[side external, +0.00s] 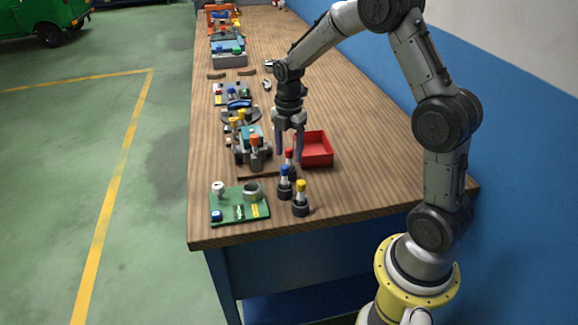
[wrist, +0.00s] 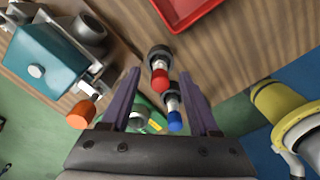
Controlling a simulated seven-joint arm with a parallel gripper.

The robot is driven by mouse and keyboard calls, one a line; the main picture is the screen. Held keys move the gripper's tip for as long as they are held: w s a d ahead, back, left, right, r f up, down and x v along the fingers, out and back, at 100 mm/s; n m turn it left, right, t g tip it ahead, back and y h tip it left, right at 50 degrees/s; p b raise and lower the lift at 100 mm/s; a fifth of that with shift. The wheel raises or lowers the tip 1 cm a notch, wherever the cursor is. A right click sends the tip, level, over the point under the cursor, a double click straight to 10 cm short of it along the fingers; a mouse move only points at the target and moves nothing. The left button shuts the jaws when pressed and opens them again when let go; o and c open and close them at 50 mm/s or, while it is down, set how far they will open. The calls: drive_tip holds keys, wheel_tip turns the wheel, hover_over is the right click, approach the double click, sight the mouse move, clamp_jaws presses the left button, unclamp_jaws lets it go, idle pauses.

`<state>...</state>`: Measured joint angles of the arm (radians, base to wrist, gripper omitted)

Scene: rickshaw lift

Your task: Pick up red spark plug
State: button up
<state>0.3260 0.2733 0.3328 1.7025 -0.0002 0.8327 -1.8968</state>
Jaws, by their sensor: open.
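The red spark plug (side external: 289,157) stands upright on the wooden bench beside the red tray, its lower part partly hidden behind the blue plug in the side view. In the wrist view the red spark plug (wrist: 161,80) shows its red tip and dark base. My gripper (side external: 289,152) is open and points down at the plug. In the wrist view my gripper (wrist: 160,74) has one finger on each side of the red plug, with gaps visible. I cannot tell the exact height of the fingertips along the plug.
A blue spark plug (side external: 285,183) stands close to the red one, and a yellow spark plug (side external: 301,199) stands nearer the bench's front. The empty red tray (side external: 328,150) is right. An engine part (side external: 252,148) is left, and a green circuit board (side external: 239,206) is front left.

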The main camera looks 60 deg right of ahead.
drive_tip(key=shift+f, duration=0.2)
clamp_jaws()
idle(1.3)
